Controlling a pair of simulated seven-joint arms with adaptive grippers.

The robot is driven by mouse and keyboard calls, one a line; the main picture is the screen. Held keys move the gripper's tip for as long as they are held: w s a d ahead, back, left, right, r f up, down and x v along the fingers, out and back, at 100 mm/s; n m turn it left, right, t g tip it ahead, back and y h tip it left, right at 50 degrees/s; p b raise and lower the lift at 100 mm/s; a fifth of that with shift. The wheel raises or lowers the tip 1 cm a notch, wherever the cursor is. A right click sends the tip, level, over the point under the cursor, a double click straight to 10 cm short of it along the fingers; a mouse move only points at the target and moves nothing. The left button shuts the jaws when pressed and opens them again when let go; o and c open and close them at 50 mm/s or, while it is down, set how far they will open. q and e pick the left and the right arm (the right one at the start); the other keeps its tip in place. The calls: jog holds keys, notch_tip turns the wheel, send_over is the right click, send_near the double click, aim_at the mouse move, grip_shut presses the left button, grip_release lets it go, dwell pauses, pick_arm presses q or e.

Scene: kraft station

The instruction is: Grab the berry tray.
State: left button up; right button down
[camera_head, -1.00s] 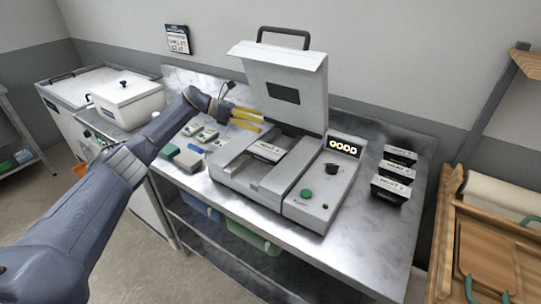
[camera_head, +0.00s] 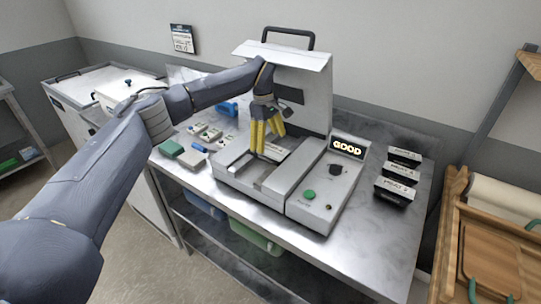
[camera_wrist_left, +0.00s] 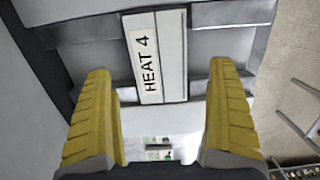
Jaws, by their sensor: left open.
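A tray with a white label strip (camera_wrist_left: 158,55) lies in the bed of the sealing machine (camera_head: 229,166). The label reads like "HEAT 4" in the left wrist view. No berry label is readable. In the head view the tray (camera_head: 277,152) is partly hidden by my left gripper (camera_head: 264,150). The gripper points down over the machine bed, its yellow fingers open and apart. In the left wrist view the open fingers (camera_wrist_left: 160,78) are spread to either side of the tray's line, with nothing between them held. My right gripper is not in view.
The machine's raised lid (camera_head: 312,95) stands close behind the gripper. Its control box (camera_head: 320,190) is on the right, with a lit display (camera_head: 347,147). Several black labelled trays (camera_head: 393,191) stand at the right. Small green and blue items (camera_head: 192,159) lie at the left. The front right counter is clear.

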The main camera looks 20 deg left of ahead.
aim_at(270, 150)
pick_arm(q)
jog(key=shift+s+d+f, duration=0.1)
jog(key=shift+d+f, duration=0.1)
jog(key=shift+f, duration=1.15)
jog(key=shift+d+f, duration=0.15)
jog(key=shift+f, duration=1.2)
jog(key=c, duration=1.4)
jog(key=shift+r, duration=0.15)
